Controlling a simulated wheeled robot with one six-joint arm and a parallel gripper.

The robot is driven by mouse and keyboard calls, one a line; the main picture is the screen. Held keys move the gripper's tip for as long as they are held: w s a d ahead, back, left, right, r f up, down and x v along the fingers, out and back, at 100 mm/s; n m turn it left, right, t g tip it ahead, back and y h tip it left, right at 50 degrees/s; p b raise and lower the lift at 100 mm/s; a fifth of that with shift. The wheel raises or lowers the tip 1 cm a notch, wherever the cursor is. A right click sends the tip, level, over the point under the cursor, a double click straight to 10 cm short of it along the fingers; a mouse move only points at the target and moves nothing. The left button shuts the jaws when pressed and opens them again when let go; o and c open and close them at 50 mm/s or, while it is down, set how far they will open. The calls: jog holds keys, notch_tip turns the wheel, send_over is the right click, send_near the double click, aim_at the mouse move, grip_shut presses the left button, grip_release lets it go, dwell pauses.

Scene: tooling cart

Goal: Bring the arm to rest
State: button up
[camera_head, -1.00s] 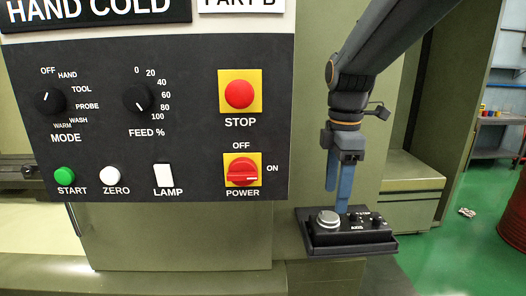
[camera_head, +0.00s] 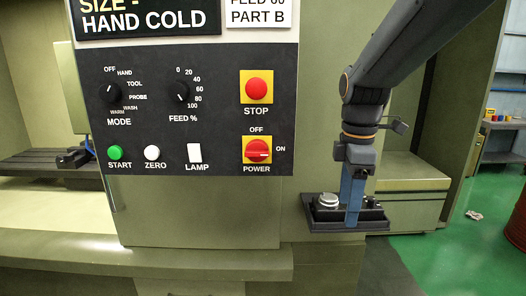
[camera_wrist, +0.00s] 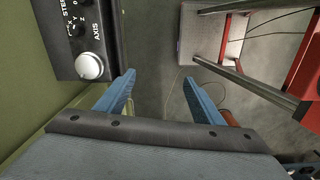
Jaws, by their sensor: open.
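My gripper (camera_head: 351,208) hangs from my arm at the right of the control panel, with its blue fingers pointing down. In the head view it is seen nearly edge-on, in front of a small black axis box (camera_head: 322,226) with a pale round knob (camera_head: 328,200). In the wrist view my gripper (camera_wrist: 159,80) is open and nothing shows between its fingers. There the axis box (camera_wrist: 62,30) and its knob (camera_wrist: 88,66) lie to the upper left, apart from the fingers. The head view does not show how far the fingers are from the box.
The panel has a red stop button (camera_head: 256,89), a red power switch (camera_head: 257,151) and a green start button (camera_head: 115,153). A red frame (camera_wrist: 303,75) and a grey platform (camera_wrist: 215,45) stand at the wrist view's right.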

jog(key=s+f+m+b, duration=0.1)
jog(key=s+f+m, duration=0.2)
jog(key=f+m, duration=0.2)
jog(key=s+f+m+t+b, duration=0.1)
jog(key=s+f+m+b, duration=0.1)
jog(key=f+m, duration=0.4)
jog(key=s+f+m+b, duration=0.1)
jog(key=s+f+m, duration=0.2)
jog(key=f+m, duration=0.2)
notch_tip(320, 180, down, 3)
jog(key=shift+s+d, duration=0.15)
jog(key=shift+s, duration=0.2)
dwell(0.8)
